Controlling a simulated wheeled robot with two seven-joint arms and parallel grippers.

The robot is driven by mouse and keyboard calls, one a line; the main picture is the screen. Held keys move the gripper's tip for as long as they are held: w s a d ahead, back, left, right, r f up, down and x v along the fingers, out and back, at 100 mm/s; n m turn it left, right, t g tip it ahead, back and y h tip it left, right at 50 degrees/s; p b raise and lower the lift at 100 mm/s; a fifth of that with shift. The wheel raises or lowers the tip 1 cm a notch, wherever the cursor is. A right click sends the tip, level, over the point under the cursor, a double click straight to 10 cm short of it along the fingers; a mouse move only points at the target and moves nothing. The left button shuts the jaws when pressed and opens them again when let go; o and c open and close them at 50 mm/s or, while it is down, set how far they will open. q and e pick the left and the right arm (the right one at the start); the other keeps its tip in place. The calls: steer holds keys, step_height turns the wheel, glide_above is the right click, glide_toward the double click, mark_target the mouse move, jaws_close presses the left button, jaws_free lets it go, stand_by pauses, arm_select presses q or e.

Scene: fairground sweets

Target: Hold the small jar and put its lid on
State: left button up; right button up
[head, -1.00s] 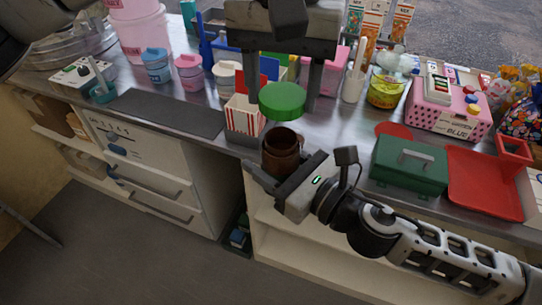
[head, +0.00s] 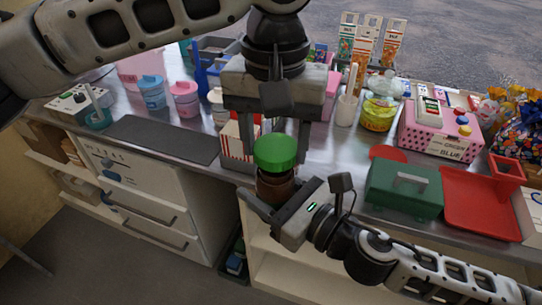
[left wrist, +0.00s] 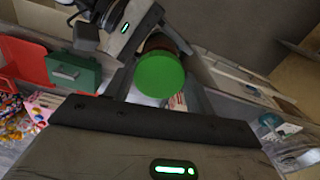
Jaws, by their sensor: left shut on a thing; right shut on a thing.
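The green lid (head: 275,152) is gripped by my left gripper (head: 272,158), which points down from above. The small brown jar (head: 276,188) is held by my right gripper (head: 270,194) in front of the counter edge. The lid is right over the jar's mouth and hides it. I cannot tell whether the lid is seated or just above the rim. In the left wrist view the lid (left wrist: 160,75) covers most of the jar (left wrist: 160,43), whose brown side shows behind it.
A red-and-white striped box (head: 232,140) stands close behind the jar. A green cash box (head: 404,188) and a red tray (head: 480,205) lie to the right. A dark mat (head: 165,138) leaves clear counter at left. Shelves lie below.

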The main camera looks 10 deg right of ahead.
mark_target(275, 191)
arm_select(q)
steer(key=shift+f, duration=0.15)
steer(key=shift+f, duration=0.8)
steer(key=shift+f, duration=0.55)
